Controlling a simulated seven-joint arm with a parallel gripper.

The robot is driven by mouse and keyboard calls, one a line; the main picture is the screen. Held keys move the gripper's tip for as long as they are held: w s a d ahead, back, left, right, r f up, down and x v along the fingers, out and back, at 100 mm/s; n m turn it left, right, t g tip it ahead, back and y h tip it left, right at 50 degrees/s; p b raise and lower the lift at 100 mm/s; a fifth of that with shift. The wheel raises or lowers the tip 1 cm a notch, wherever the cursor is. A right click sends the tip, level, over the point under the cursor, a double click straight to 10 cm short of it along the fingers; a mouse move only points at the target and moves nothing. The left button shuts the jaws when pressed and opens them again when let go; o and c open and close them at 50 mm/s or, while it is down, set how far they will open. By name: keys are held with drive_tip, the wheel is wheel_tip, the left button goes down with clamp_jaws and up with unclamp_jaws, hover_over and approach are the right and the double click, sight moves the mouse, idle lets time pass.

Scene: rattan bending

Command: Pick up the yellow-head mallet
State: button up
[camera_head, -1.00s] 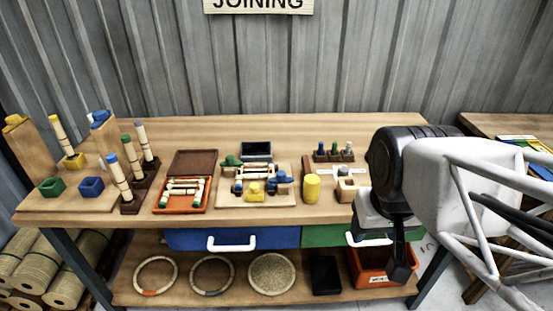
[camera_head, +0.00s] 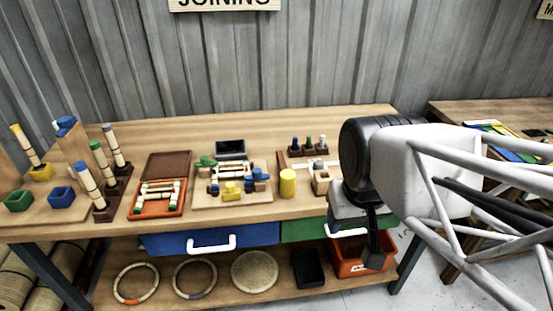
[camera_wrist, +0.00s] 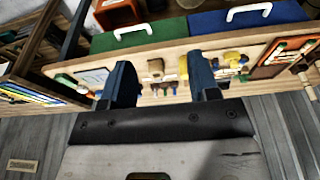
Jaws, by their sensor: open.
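A banded stick with a yellow top (camera_head: 25,146) leans in a yellow cup at the far left. My gripper (camera_head: 374,250) hangs at the bench's front right, apart from these things. In the wrist view my gripper (camera_wrist: 160,62) is open and empty, its two dark fingers wide apart with the bench beyond.
Right of the cylinder stand a wooden block (camera_head: 321,181) and a small rack (camera_head: 309,151). Left are a board of coloured blocks (camera_head: 232,207), an orange tray (camera_head: 157,211) and a dark stick rack (camera_head: 119,189). Blue (camera_head: 210,239) and green (camera_head: 303,229) drawers sit below.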

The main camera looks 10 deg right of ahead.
drive_tip(key=g, duration=0.3)
hover_over(284, 160)
drive_tip(key=s, duration=0.6)
drive_tip(key=f, duration=1.4)
drive_tip(key=shift+a+f, duration=0.25)
drive_tip(key=shift+a, duration=0.05)
drive_tip(key=shift+w+a+f, duration=0.1)
drive_tip(key=shift+w+f, duration=0.35)
drive_tip(key=shift+w, duration=0.05)
drive_tip(key=shift+f, duration=0.1)
drive_tip(key=shift+f, duration=1.2)
